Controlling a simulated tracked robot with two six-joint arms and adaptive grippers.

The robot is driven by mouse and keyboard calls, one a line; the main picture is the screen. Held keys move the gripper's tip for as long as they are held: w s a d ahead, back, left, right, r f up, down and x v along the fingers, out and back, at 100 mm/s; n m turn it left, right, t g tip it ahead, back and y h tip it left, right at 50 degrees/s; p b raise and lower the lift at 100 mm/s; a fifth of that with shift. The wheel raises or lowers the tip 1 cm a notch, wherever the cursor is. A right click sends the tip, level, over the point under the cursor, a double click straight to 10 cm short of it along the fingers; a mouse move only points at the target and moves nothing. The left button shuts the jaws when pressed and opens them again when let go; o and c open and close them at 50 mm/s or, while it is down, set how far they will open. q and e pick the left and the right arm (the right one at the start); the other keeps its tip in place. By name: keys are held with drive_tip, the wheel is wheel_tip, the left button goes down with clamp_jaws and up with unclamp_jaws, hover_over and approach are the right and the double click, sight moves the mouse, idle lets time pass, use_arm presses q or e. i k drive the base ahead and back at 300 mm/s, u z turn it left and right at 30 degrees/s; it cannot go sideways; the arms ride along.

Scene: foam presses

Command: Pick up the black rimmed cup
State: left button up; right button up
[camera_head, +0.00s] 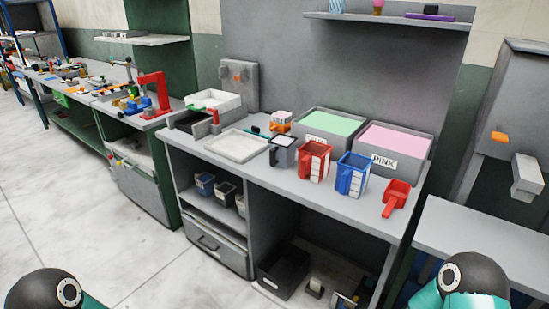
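A dark grey cup with a black rim and a pale top (284,151) stands upright on the grey bench, at the left end of a row of cups. A red cup with a white striped panel (313,161) and a blue one (352,174) stand to its right. Only rounded black and teal parts of my two arms show, at the bottom left and bottom right corners, well away from the cups. Neither of my grippers is in view.
Bins with green (327,122) and pink (403,138) contents stand behind the cups. A white tray (237,145) lies left of the cup. A red scoop (396,197) lies near the right end. Several small cups (225,192) are on the shelf below. Floor at left is clear.

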sight(283, 148)
drive_tip(key=z, duration=0.1)
drive_tip(key=i, duration=0.9)
drive_tip(key=u, duration=0.05)
